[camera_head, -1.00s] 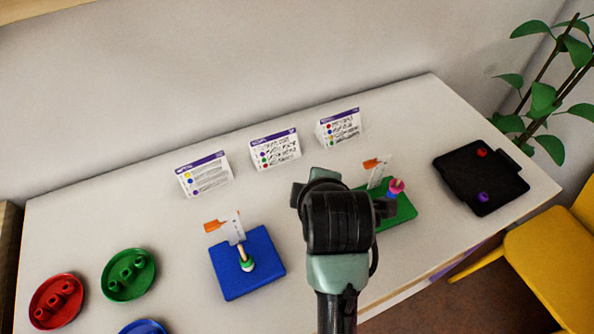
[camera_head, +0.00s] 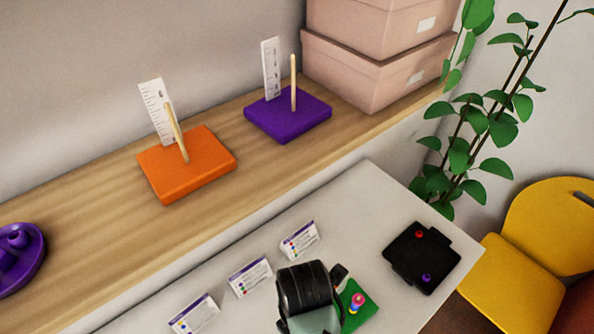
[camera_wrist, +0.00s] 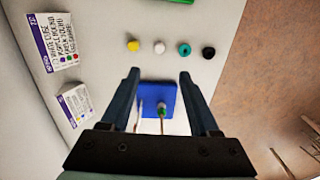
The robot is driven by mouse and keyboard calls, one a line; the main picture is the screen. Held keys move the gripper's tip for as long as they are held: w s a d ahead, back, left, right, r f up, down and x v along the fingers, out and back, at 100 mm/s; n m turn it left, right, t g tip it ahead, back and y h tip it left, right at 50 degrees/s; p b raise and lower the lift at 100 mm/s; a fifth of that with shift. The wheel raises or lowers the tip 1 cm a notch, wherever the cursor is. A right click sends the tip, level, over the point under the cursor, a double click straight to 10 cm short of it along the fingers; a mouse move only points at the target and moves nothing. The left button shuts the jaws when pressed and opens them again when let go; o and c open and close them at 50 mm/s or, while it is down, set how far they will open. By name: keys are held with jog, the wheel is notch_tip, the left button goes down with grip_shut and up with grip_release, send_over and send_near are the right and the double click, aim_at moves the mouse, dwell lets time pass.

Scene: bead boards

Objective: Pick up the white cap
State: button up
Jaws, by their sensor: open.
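The white cap (camera_wrist: 159,47) is a small round piece on the pale table in the wrist view. It stands in a row between a yellow cap (camera_wrist: 133,45) and a teal cap (camera_wrist: 184,49), with a black cap (camera_wrist: 208,52) at the right end. My gripper (camera_wrist: 159,74) is open and empty, its two fingers pointing toward the row. The white cap appears ahead of the fingertips, roughly centred between them and not touched. I do not see the white cap in the head view, where my arm's dark wrist shows at the bottom and the fingertips are hidden.
A blue board (camera_wrist: 172,88) with a peg lies between the fingers in the wrist view. Printed cards (camera_head: 249,277) stand along the table's back. A green board (camera_head: 367,312) and black tray (camera_head: 407,264) are to the right. A shelf above holds an orange board (camera_head: 205,174) and purple board (camera_head: 262,121).

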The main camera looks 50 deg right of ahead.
notch_tip(320, 180, down, 7)
jog(key=shift+r, duration=0.2)
jog(key=shift+d+f+p, duration=0.15)
jog(key=shift+f+p, duration=0.15)
jog(key=shift+f, duration=1.05)
jog(key=shift+d+f+p, duration=0.1)
jog(key=shift+f+p, duration=0.2)
jog(key=shift+f, duration=1)
jog(key=shift+c, duration=0.4)
grip_shut()
